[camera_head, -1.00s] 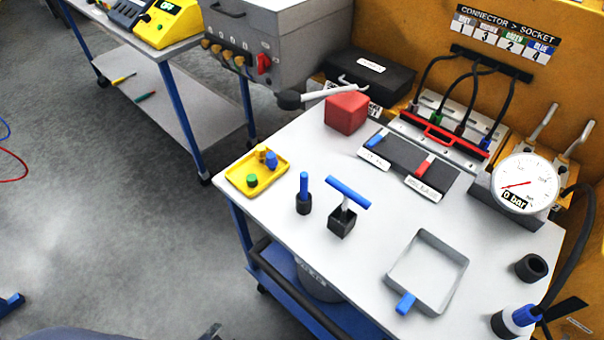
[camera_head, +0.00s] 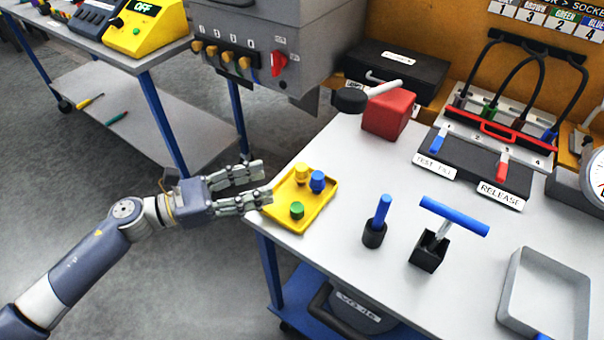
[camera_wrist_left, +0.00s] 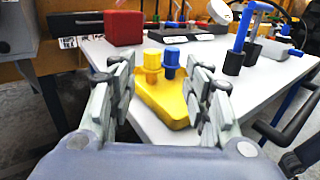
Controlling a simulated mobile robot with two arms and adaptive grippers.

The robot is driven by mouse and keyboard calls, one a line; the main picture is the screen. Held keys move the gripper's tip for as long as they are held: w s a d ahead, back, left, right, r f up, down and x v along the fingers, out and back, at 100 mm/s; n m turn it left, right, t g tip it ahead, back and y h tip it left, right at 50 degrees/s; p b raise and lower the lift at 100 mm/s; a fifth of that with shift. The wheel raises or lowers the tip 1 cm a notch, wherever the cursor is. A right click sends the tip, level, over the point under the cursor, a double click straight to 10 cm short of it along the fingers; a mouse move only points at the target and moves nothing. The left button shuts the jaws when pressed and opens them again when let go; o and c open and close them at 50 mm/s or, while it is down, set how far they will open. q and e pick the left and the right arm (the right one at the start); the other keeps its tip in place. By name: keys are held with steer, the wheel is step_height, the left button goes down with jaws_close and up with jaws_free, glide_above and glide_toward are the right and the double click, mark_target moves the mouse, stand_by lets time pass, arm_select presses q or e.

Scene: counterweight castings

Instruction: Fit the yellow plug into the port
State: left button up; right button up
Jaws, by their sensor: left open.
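The yellow plug (camera_head: 302,174) stands in the yellow tray (camera_head: 322,208) at the table's left corner, beside a blue plug (camera_head: 317,181) and a green plug (camera_head: 297,210). My left gripper (camera_head: 265,182) is open and empty at the tray's left edge, its fingers pointing toward the plugs. In the left wrist view the yellow plug (camera_wrist_left: 152,60) and blue plug (camera_wrist_left: 171,57) show beyond and between the open fingers (camera_wrist_left: 163,92); the green plug is not visible there. I cannot tell which opening is the port. My right gripper is not in view.
A grey cabinet (camera_head: 250,40) with a row of brass-coloured fittings and a red knob stands behind. A red block (camera_head: 389,112), a blue-handled peg (camera_head: 378,222) and a blue T-handle (camera_head: 453,216) stand on the table. An open grey box (camera_head: 545,300) is at the right.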

mark_target(301, 175)
arm_select(q)
steer(key=shift+x, duration=1.25)
steer(key=shift+w+d+r+p, duration=0.1)
steer(key=shift+w+d+p, duration=0.35)
steer(key=shift+p, duration=0.05)
steer(key=x, duration=0.1)
steer(key=p+x, duration=0.1)
steer(key=x, duration=0.1)
steer(key=shift+w+d, duration=0.15)
steer(key=shift+w, duration=0.25)
steer(key=shift+w+d+f+p, duration=0.15)
steer(key=shift+d+f+p, duration=0.15)
steer(key=shift+d, duration=0.15)
steer(key=shift+a, duration=0.1)
steer(key=c, duration=0.8)
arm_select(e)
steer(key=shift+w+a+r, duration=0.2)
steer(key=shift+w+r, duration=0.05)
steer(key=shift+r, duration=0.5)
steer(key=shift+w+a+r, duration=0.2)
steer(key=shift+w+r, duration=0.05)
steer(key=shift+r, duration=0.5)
